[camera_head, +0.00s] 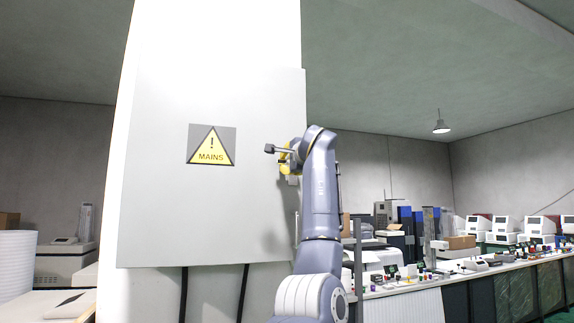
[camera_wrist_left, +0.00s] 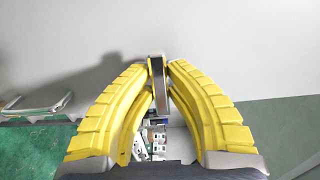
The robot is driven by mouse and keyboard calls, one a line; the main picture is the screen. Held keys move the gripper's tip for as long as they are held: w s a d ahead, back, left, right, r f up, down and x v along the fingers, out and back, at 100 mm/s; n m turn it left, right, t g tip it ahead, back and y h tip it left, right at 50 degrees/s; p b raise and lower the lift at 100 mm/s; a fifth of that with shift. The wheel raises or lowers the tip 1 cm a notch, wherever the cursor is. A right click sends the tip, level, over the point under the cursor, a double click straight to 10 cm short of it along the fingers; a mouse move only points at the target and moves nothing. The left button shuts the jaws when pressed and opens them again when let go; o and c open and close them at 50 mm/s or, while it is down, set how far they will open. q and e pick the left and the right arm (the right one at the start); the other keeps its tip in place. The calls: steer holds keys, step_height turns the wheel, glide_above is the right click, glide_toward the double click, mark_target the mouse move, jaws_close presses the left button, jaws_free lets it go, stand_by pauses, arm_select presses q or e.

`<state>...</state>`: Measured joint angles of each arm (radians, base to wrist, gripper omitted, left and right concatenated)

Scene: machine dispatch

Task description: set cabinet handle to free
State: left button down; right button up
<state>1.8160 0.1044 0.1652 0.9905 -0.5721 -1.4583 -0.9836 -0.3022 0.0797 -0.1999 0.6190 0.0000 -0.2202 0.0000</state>
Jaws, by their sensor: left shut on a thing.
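The grey cabinet (camera_head: 200,220) with a yellow MAINS warning sign (camera_head: 211,145) fills the middle left of the head view. My left gripper (camera_head: 284,161) is at its right side, in front of the door. In the left wrist view, the two yellow fingers of this gripper (camera_wrist_left: 158,72) are shut on a narrow metallic bar, the cabinet handle (camera_wrist_left: 157,88), one finger on each side. In the head view the handle is mostly hidden by the gripper and arm, so its exact angle cannot be told. My right gripper is in neither view.
Two black cables (camera_head: 184,292) run down below the cabinet. A long workbench (camera_head: 450,285) with several machines and small items stands at the right behind my arm. A white cylinder (camera_head: 16,263) stands at the far left.

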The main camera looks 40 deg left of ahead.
arm_select(q)
steer(key=shift+r, duration=0.1)
stand_by(0.4)
steer(key=c, duration=1.4)
jaws_free()
steer(key=shift+o, duration=0.2)
steer(key=v, duration=1.2)
